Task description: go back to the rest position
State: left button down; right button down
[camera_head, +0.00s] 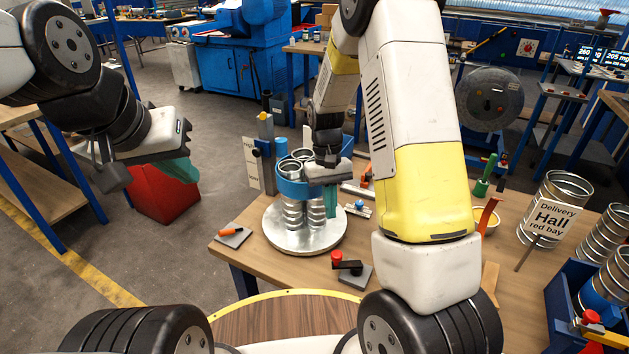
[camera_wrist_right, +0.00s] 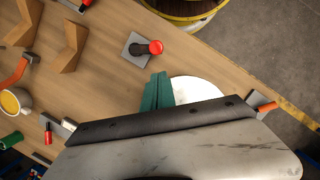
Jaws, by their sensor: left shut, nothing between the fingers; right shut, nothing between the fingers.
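My left gripper (camera_head: 182,171) hangs in the air at the left, away from the table, with its green fingers shut and empty. My right gripper (camera_head: 331,201) is over the work table, in front of the ribbed metal duct pieces (camera_head: 293,213) on a round silver plate (camera_head: 300,242). Its green fingers are shut and empty; they also show in the right wrist view (camera_wrist_right: 157,92), beside the plate's pale disc (camera_wrist_right: 195,89). A blue ring (camera_head: 291,186) surrounds the ducts. I cannot tell whether the right gripper touches the ring; its wrist hides part of it.
The wooden table (camera_head: 400,280) carries a red-knobbed clamp (camera_head: 350,266), an orange-handled tool (camera_head: 232,233) and a "Delivery Hall red bay" sign (camera_head: 551,219). More ducts (camera_head: 553,195) and a blue bin (camera_head: 572,300) stand right. A red box (camera_head: 160,195) is on the floor behind my left gripper.

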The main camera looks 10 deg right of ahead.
jog(key=s+r+t+y, duration=0.1)
jog(key=s+r+t, duration=0.15)
jog(key=r, duration=0.55)
jog(key=s+r+t+y, duration=0.1)
jog(key=s+r, duration=0.2)
jog(key=r, duration=0.5)
jog(key=s+d+r+m+t, duration=0.1)
jog(key=s+r+t, duration=0.4)
jog(key=s+r, duration=0.4)
jog(key=s, duration=0.2)
jog(key=shift+s+d+r+y, duration=0.3)
jog(key=shift+s+d, duration=0.05)
jog(key=shift+d, duration=0.05)
jog(key=shift+t, duration=0.25)
